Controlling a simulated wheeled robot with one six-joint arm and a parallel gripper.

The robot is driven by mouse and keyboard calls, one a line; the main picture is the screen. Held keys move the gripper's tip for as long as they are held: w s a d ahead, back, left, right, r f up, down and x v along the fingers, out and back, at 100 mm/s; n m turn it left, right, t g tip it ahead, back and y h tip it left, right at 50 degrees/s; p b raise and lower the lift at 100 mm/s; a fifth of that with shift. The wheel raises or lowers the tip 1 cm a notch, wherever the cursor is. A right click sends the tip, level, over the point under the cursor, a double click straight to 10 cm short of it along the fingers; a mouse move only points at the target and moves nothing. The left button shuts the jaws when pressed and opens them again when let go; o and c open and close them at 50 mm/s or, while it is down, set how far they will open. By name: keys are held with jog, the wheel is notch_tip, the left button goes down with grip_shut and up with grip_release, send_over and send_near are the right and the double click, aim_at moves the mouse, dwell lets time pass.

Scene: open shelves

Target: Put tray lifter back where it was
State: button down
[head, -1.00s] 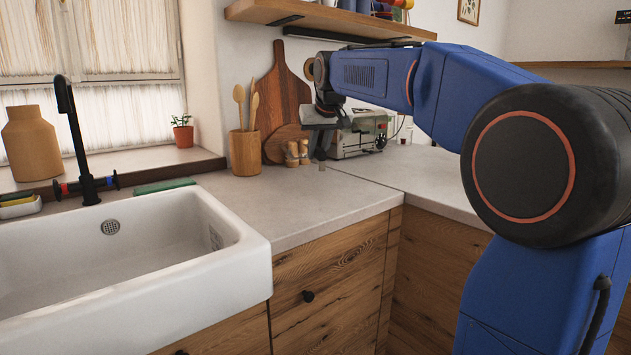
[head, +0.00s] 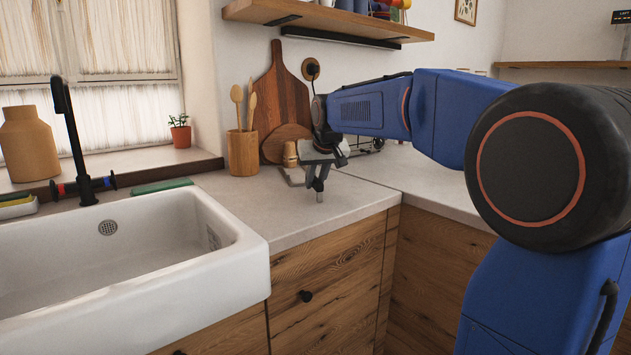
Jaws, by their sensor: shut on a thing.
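My gripper (head: 318,184) points down over the counter, right of the sink, in the head view. It is shut on a small, narrow greyish piece, which I take to be the tray lifter (head: 320,197). Only a short lower end of it shows below the dark fingers; the rest is hidden by the gripper. I cannot tell its full shape. It appears to be above the counter near its front edge, and I see no clear contact with the surface.
Behind stand a utensil pot (head: 243,153), cutting boards (head: 283,92) and a wooden shaker (head: 290,153). A cream appliance is mostly hidden behind my arm. The white sink (head: 232,262) is left; a shelf (head: 330,20) hangs above.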

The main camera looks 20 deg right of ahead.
jog(key=c, duration=1.6)
grip_release()
jog(key=v, duration=1.2)
